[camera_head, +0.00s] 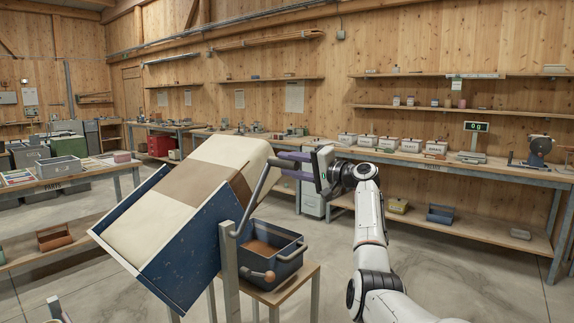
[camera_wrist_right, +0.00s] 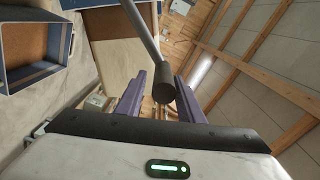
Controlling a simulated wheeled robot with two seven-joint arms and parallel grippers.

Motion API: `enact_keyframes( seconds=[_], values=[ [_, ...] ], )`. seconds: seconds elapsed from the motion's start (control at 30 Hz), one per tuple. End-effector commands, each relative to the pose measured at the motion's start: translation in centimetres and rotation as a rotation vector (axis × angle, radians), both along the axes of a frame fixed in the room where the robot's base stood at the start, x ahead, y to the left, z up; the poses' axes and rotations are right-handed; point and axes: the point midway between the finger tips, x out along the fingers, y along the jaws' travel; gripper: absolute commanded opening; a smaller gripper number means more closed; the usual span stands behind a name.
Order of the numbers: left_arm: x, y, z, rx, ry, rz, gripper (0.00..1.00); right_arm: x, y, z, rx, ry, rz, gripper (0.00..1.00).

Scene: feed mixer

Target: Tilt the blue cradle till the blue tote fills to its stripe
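The blue cradle (camera_head: 205,248) stands tilted at centre left, with a cream and brown sack (camera_head: 165,205) lying in it. The tote also shows in the right wrist view (camera_wrist_right: 60,42). A grey lever (camera_head: 250,205) rises beside the cradle; its dark grip (camera_wrist_right: 172,77) lies between the purple fingers of my right gripper (camera_head: 283,166). The fingers look apart, with narrow gaps beside the grip. My left gripper is out of view.
A long bench (camera_head: 470,168) with bins, a scale and a display runs along the back wall. Another bench (camera_head: 65,178) stands at the left. The concrete floor right of my right arm is clear.

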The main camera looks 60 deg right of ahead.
Motion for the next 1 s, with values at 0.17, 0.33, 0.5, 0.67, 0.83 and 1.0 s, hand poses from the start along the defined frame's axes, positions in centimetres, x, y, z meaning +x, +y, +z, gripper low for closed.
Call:
enact_keyframes(
  seconds=[0.17, 0.33, 0.5, 0.67, 0.83, 1.0],
  values=[
    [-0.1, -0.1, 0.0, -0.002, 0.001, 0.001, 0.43, 0.2, 0.3, 0.0, 0.0, 0.001, 0.007, 0.42],
    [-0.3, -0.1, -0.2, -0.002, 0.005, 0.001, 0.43, 0.1, 0.4, 0.0, 0.0, 0.001, 0.009, 0.42],
    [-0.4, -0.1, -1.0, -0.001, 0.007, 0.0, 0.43, -1.8, 0.5, -0.3, -0.003, 0.001, 0.006, 0.42],
    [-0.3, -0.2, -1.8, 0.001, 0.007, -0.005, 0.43, -5.0, 0.9, -0.4, -0.004, 0.003, 0.005, 0.42],
    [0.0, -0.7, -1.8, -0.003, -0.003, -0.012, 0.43, -8.0, 1.4, -0.3, -0.002, 0.003, 0.005, 0.42],
    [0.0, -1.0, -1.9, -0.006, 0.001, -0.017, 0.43, -9.7, 1.6, -0.1, -0.001, 0.002, 0.006, 0.42]
  ],
)
